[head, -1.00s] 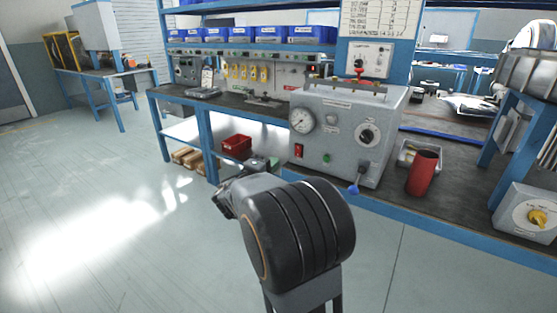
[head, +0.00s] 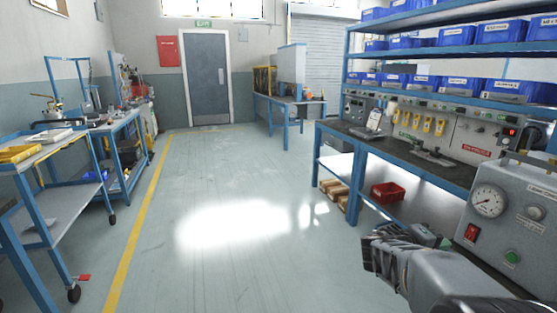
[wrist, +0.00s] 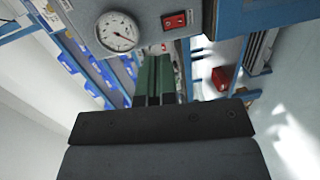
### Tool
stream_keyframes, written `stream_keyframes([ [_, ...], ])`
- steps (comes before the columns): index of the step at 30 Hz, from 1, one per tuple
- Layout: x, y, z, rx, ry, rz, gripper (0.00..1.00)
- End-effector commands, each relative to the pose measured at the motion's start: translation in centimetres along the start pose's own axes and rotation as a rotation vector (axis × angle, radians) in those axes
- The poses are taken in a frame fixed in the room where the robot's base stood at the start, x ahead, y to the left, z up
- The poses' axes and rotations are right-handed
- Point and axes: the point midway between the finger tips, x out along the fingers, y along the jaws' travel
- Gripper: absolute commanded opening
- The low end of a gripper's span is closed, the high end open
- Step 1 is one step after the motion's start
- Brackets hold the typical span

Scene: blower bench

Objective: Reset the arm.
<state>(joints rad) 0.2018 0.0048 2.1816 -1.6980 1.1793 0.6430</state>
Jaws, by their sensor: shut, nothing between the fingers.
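My gripper (wrist: 155,65) shows in the wrist view as green fingers closed together, with nothing visible between them. It points toward the grey test unit with the round dial, and I cannot tell the exact gap to it. In the head view my arm reaches in from the lower right corner, in front of the bench, and the fingers are mostly hidden behind it. The grey test unit (head: 505,238) stands on the bench at the right edge, partly cut off. Its dial (wrist: 117,31) and red switch (wrist: 174,20) show in the wrist view.
The blue-framed bench (head: 397,152) runs along the right, with a red bin (head: 388,192) on its lower shelf. A blue cart (head: 60,190) stands at the left. The floor between them is open toward a grey door (head: 206,77).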

Motion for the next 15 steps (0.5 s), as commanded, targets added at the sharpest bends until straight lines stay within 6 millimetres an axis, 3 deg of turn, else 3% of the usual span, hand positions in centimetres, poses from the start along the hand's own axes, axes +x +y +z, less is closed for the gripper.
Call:
stream_keyframes([
  [1,-1.6,3.1,1.1,0.021,-0.024,-0.084,0.0],
  [7,-8.9,5.9,5.1,0.105,-0.079,-0.539,0.0],
  [15,-20.3,9.2,6.7,0.238,0.004,-1.081,0.0],
])
